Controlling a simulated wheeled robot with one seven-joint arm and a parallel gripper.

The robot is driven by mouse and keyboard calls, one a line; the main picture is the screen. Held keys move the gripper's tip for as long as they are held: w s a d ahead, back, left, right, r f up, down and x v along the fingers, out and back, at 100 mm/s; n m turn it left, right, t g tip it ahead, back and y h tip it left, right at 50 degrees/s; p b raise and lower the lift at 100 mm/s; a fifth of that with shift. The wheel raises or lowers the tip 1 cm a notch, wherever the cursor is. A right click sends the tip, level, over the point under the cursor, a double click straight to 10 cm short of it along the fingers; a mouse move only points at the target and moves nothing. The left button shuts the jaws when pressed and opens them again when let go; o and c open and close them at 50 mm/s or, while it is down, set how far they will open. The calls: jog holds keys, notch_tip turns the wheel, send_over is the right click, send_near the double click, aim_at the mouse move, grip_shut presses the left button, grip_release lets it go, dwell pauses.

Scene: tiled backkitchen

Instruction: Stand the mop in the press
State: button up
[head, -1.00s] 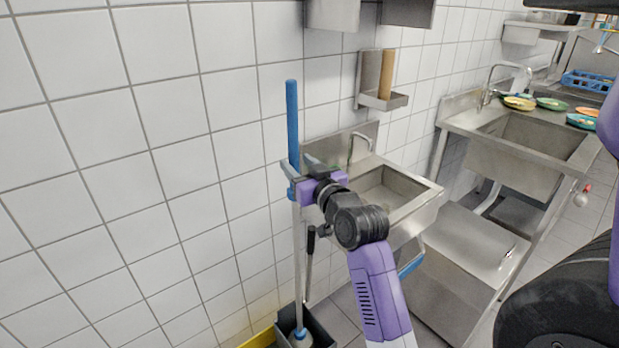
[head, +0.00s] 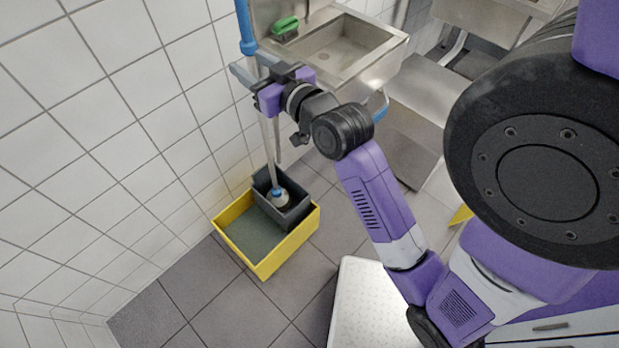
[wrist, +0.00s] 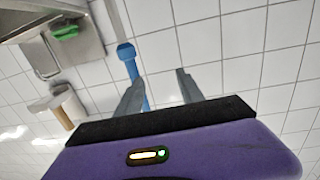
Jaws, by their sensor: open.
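The mop stands nearly upright, slightly tilted, with a blue handle top (head: 246,28), a pale pole (head: 267,140) and its head (head: 280,198) down inside the dark grey press (head: 300,207). The press sits at the back of the yellow bucket (head: 262,268). My gripper (head: 243,70) is open at the mop just below the blue grip. In the wrist view the blue handle (wrist: 127,58) shows between the spread fingers of my gripper (wrist: 158,92), nearer the left finger. I cannot tell whether it touches.
A steel sink (head: 335,50) with a green brush (head: 285,27) is on the wall behind. A white-tiled wall (head: 110,120) runs close along the left. A white platform (head: 370,300) stands in front. The tiled floor (head: 215,300) beside the bucket is clear.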

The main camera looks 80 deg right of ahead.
jog(key=s+a+f+n+y, duration=0.1)
jog(key=s+a+f+y, duration=0.15)
jog(key=a, duration=0.35)
jog(key=s+a+f+n+t+y, duration=0.1)
jog(key=s+a+f, duration=0.1)
jog(key=a+f, duration=0.35)
jog(key=s+a+f+n+y, duration=0.1)
jog(key=s+a+f+y, duration=0.1)
jog(key=a, duration=0.6)
jog(key=s+a+n+y, duration=0.4)
jog(key=s+a, duration=0.7)
jog(key=shift+s+f+y, duration=0.3)
jog(key=shift+y, duration=0.05)
